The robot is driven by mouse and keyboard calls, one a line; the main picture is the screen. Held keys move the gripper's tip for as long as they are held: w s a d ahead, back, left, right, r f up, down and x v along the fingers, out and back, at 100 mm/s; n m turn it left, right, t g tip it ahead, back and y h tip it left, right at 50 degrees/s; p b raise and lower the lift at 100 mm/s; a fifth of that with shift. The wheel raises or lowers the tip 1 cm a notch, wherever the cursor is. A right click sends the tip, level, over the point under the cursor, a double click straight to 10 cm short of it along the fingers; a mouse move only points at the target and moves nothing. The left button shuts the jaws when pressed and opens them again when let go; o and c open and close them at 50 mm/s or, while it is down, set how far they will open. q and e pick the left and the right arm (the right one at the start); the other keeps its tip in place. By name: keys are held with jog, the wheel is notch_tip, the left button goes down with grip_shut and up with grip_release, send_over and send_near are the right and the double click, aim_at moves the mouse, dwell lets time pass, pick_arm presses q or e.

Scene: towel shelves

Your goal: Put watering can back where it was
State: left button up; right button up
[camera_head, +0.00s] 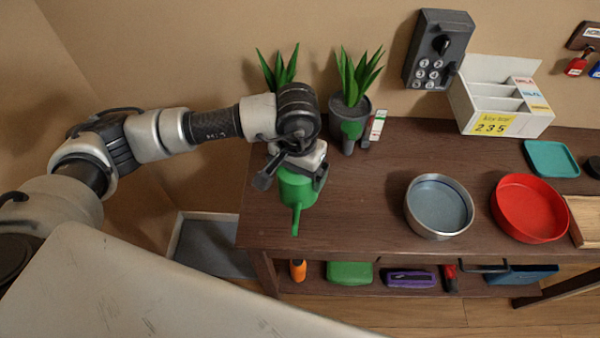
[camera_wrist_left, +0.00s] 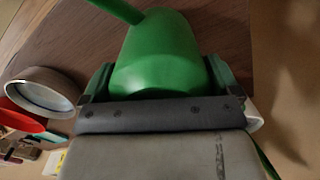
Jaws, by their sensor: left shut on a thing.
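The green watering can (camera_head: 299,189) is at the left end of the dark wooden table, with its spout pointing toward the front edge. My left gripper (camera_head: 292,172) is shut on the watering can from above and behind. The left wrist view shows the can's green body (camera_wrist_left: 160,55) between the two fingers (camera_wrist_left: 155,85). I cannot tell whether the can touches the tabletop. My right gripper is not in view.
Two potted plants stand at the back, one (camera_head: 350,95) right of my arm and one (camera_head: 279,68) partly behind it. A grey round pan (camera_head: 438,207) and red bowl (camera_head: 530,208) sit to the right. The table (camera_head: 350,205) is clear between can and pan.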

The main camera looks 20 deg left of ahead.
pick_arm(q)
jog(key=shift+f, duration=0.2)
notch_tip(320, 180, down, 4)
jog(key=shift+w+r+p, duration=0.1)
jog(key=shift+r+p, duration=0.05)
jog(key=shift+p, duration=0.4)
jog(key=shift+f+b, duration=0.2)
jog(key=shift+b, duration=0.15)
jog(key=o, duration=1)
jog(key=shift+c, duration=0.2)
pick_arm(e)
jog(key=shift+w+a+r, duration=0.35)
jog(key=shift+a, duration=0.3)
pick_arm(q)
jog(key=shift+r, duration=0.15)
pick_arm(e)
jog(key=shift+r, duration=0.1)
